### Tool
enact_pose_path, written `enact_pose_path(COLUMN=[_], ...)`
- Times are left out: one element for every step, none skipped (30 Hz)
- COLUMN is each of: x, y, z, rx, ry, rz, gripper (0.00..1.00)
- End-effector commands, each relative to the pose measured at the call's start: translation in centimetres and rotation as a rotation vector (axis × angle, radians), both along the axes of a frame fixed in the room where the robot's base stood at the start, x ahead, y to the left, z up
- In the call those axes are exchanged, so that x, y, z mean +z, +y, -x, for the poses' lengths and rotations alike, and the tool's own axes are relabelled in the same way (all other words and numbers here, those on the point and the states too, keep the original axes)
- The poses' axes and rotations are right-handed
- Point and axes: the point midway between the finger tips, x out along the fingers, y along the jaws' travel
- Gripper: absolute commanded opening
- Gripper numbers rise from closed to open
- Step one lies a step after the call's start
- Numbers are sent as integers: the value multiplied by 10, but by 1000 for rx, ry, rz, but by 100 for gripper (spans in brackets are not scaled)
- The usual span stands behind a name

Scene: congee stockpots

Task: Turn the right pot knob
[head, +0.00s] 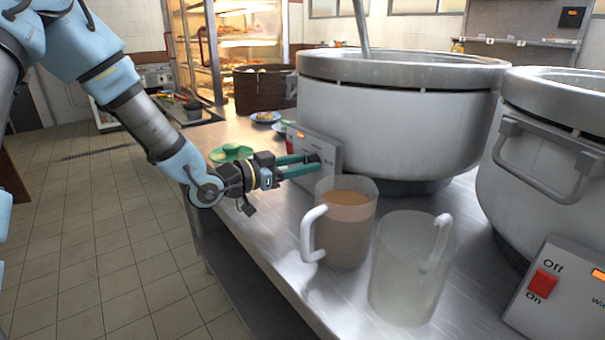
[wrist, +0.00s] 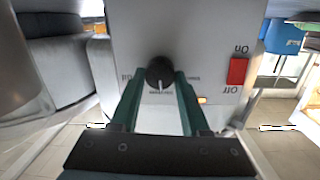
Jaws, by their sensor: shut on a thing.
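In the head view, a large grey-white pot (head: 400,125) stands mid-counter with a control box (head: 327,148) at its foot. My gripper (head: 312,164) reaches that box from the left with its green fingers. The wrist view shows the box upside down, with a round dark knob (wrist: 160,73) bearing a white pointer mark. My gripper (wrist: 160,78) is shut on the knob, one finger on each side. In the head view the fingers hide the knob. A second pot (head: 545,185) stands at the right edge, with its own box (head: 565,310); no knob shows there.
A mug of brown drink (head: 345,245) and an empty frosted mug (head: 405,285) stand close in front of the middle pot. A red switch (wrist: 237,71) and an orange light (wrist: 201,100) sit beside the knob.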

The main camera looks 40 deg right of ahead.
Motion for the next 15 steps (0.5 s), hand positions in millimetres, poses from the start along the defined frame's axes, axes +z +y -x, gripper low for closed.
enact_pose_path(x=[-3, -3, -2, -2, -2, -2, -1, -1, -1, -1, -1, 0, 0, 0, 0], y=[0, 0, 0, 0, 0, 0, 0, 0, 0, 0, 0, 0, 0, 0, 0], z=[0, 0, 0, 0, 0, 0, 0, 0, 0, 0, 0, 0, 0, 0, 0], rx=[0, 1, 1, 0, 0, 1, 0, 1, 1, 0, 1, 1, 1, 1, 1], ry=[-23, -33, -47, -56, -63, -72, -77, -82, -88, -91, -94, -96, -97, -98, -98], rz=[0, 1, 2, 3, 3, 4, 3, 4, 4, 4, 5, 4, 4, 4, 4], gripper=[0, 0, 0, 0, 0, 0, 0, 0, 0, 0, 0, 0, 0, 0, 0])
